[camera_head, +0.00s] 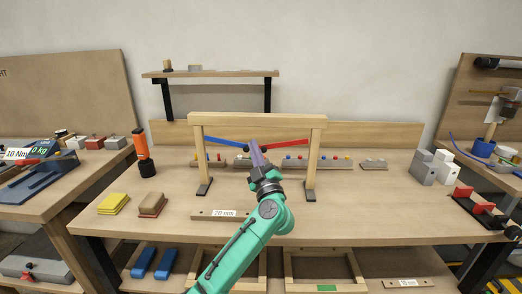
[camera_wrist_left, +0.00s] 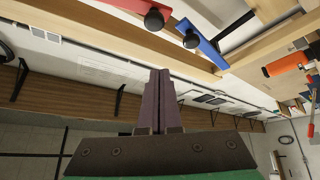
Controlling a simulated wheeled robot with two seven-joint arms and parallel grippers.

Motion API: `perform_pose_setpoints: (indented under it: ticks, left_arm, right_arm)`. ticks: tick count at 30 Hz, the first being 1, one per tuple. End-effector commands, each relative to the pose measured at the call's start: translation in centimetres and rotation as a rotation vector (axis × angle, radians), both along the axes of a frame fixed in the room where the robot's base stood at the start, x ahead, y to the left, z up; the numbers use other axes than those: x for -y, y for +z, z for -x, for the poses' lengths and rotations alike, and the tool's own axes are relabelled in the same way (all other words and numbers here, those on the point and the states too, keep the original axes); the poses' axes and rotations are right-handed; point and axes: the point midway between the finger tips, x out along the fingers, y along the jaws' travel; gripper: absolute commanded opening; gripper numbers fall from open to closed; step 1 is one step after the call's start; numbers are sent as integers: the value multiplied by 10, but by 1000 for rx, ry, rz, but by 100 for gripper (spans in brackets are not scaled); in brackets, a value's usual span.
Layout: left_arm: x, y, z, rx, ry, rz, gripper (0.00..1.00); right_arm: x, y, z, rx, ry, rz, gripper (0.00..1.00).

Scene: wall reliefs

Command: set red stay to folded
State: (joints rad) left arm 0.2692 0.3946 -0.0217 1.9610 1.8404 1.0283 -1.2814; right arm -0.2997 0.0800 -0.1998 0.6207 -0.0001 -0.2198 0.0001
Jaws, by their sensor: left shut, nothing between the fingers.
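The red stay (camera_head: 288,143) is a flat bar on the right side of a wooden frame (camera_head: 258,119). It runs from near the right post inward, sloping slightly down to the left. The blue stay (camera_head: 226,141) mirrors it from the left post. My left gripper (camera_head: 255,147) is shut and empty between the stays' inner ends; touching cannot be told. In the left wrist view my shut fingers (camera_wrist_left: 160,75) point toward the frame, apart in the picture from the red stay (camera_wrist_left: 137,4) with its black knob (camera_wrist_left: 154,19) and the blue stay (camera_wrist_left: 207,46).
The frame stands on a wooden bench (camera_head: 350,215). Behind it are low grey blocks with coloured knobs (camera_head: 310,162). A 20 mm plate (camera_head: 215,214) lies in front.

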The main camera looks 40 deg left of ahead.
Motion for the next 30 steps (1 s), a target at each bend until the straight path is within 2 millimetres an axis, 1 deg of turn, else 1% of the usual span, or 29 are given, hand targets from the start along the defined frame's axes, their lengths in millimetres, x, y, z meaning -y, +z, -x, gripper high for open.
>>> perform_pose_setpoints:
  ticks: [1,3,4,6,10,23,30]
  left_arm:
    - [-8,7,-5,1,2,-3,0]
    - [-18,11,-12,1,2,-1,0]
    - [-13,0,-17,-4,-2,1,0]
    - [-9,-10,-23,-3,-1,1,0]
    - [-4,-19,-31,-1,0,1,0]
    - [-2,-22,-32,1,-1,2,0]
    - [-3,-28,-33,24,-1,38,0]
  right_arm:
    - [0,3,0,0,0,0,50]
    - [0,3,0,0,0,0,50]
    - [0,-2,0,0,0,0,50]
    - [0,-5,0,0,0,0,50]
    - [0,-7,0,0,0,0,50]
    - [0,-6,0,0,1,0,50]
    - [0,-4,0,-1,0,0,50]
